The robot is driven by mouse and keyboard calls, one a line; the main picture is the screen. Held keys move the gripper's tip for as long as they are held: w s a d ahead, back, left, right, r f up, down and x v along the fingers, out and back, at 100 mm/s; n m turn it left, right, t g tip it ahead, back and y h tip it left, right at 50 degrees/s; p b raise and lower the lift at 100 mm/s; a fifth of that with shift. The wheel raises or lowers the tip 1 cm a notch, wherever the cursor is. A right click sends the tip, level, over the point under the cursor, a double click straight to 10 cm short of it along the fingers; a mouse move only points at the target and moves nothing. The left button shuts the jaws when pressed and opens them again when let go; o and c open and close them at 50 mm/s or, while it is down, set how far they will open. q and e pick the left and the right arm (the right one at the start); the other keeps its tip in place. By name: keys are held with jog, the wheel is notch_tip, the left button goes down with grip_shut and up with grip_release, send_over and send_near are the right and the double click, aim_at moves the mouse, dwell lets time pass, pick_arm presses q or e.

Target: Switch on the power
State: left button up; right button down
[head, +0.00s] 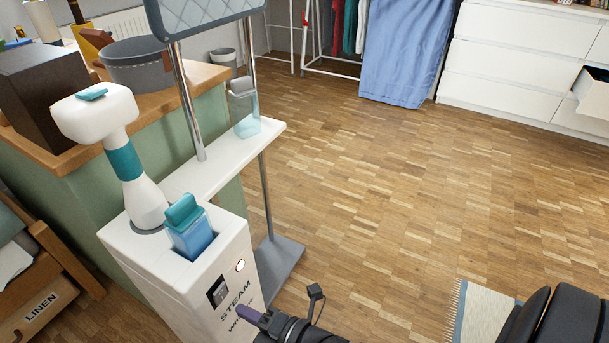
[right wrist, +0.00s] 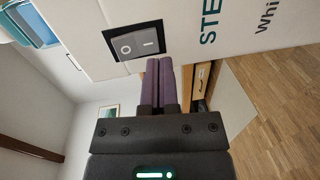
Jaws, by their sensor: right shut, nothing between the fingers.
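A white steamer (head: 170,262) with "STEAM" lettering stands at the lower left of the head view. Its dark power switch (head: 217,291) sits on the front face, left of the lettering. In the right wrist view the grey rocker switch (right wrist: 137,44) shows a circle and a bar mark in a black frame. My right gripper (head: 243,310) has purple fingers that are shut and empty, just in front of the steamer's face. In the right wrist view its fingertips (right wrist: 159,60) lie beside the bar end of the switch; I cannot tell whether they touch. My left gripper is not in view.
A blue water tank (head: 190,238) sits in the steamer's top, and a white-and-teal steam head (head: 97,112) stands beside it. A wooden-topped green counter (head: 110,210) is behind. A small rug (head: 485,312) lies at lower right. The parquet floor (head: 400,180) is largely clear.

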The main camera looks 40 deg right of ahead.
pick_arm(q)
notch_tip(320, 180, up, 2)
jog(key=p, duration=0.2)
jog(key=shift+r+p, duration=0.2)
jog(key=shift+p, duration=0.2)
pick_arm(e)
jog(key=s+d+f, duration=0.1)
jog(key=s+d, duration=0.2)
jog(key=s, duration=0.7)
jog(key=shift+d+f, duration=0.2)
jog(key=shift+d, duration=0.15)
